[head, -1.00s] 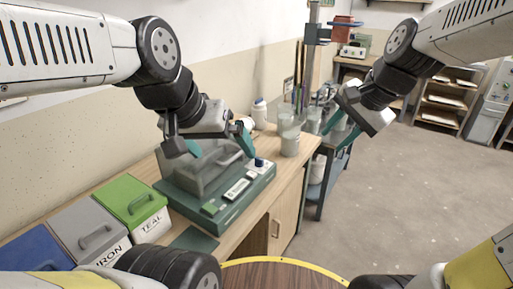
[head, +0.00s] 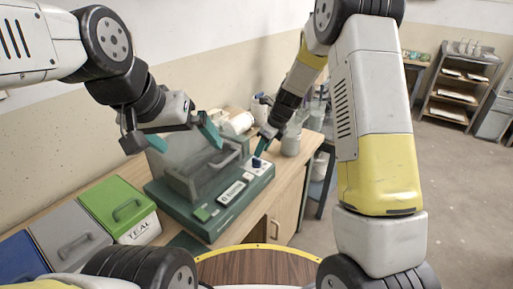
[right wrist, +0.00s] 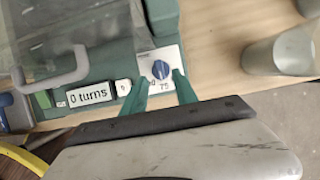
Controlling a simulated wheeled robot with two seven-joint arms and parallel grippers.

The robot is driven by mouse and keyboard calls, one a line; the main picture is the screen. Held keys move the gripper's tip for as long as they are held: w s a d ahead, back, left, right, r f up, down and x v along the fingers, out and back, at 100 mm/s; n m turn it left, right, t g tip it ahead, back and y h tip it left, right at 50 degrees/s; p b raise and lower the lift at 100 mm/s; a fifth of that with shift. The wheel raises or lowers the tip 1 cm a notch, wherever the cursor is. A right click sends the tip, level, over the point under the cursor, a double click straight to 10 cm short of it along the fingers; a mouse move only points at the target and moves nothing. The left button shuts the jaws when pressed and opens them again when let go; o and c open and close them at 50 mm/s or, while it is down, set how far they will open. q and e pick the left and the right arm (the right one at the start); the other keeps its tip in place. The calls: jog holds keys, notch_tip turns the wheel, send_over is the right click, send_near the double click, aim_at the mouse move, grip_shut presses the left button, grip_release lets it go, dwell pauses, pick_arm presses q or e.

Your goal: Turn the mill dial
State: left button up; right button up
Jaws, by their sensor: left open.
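The green mill (head: 210,212) stands on the bench, with a clear hood (head: 195,150). Its blue dial (head: 257,162) sits on a white plate at the right end; the dial (right wrist: 161,69) shows its pointer and the plate's "0" and "75" marks in the right wrist view. The display (right wrist: 88,95) reads "0 turns". My right gripper (head: 262,148) is over the dial; in the right wrist view its teal fingers (right wrist: 160,80) are apart, one on either side of the dial. I cannot tell if they touch it. My left gripper (head: 184,138) is open and empty in front of the hood.
Lidded bins, green (head: 118,205), grey (head: 70,238) and blue (head: 20,258), stand left of the mill. A grey cylinder (right wrist: 280,52) stands to the right of the dial.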

aim_at(257, 162)
jog(key=x, duration=0.5)
jog(key=shift+w+a+f, duration=0.1)
jog(key=shift+f, duration=0.1)
grip_shut()
